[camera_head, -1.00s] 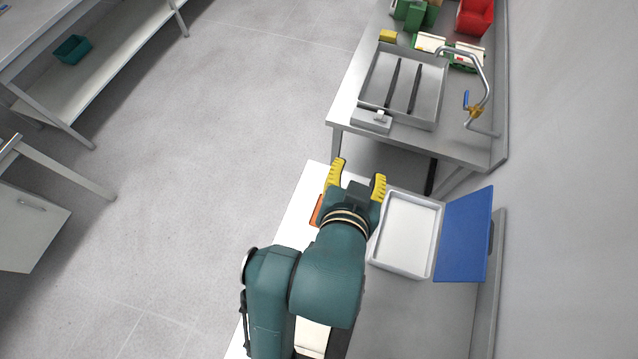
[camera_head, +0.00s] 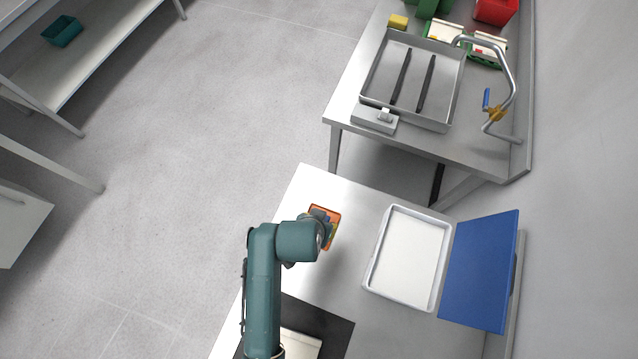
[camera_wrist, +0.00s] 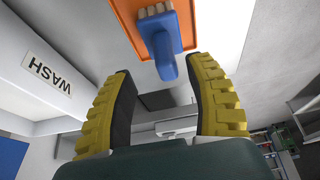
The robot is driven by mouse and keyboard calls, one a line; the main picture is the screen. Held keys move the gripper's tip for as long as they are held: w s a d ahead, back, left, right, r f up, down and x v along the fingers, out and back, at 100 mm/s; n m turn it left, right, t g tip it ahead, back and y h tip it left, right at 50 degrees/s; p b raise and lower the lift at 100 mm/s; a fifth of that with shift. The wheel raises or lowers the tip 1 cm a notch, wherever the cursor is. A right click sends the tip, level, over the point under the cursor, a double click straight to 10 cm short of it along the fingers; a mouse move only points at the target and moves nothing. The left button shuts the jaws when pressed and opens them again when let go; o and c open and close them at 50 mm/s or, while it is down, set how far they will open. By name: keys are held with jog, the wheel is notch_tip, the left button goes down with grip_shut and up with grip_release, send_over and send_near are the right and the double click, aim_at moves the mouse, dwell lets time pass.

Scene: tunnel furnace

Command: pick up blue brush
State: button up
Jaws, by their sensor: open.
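The blue brush (camera_wrist: 160,45) shows at the top of the wrist view, with pale bristles and a blue handle. It lies over an orange tray (camera_wrist: 182,12), and the handle end points towards my gripper (camera_wrist: 161,72). My yellow-padded fingers are open, one on either side of the line of the handle, with nothing held between them. In the head view the orange tray (camera_head: 333,212) is on the steel table, and my arm hides most of the gripper and part of the brush.
A sink table (camera_head: 345,105) stands behind. Bare table lies between the trays.

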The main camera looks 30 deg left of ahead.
jog(key=x, duration=0.4)
jog(key=shift+a+f, duration=0.35)
jog(key=shift+f, duration=0.05)
grip_shut()
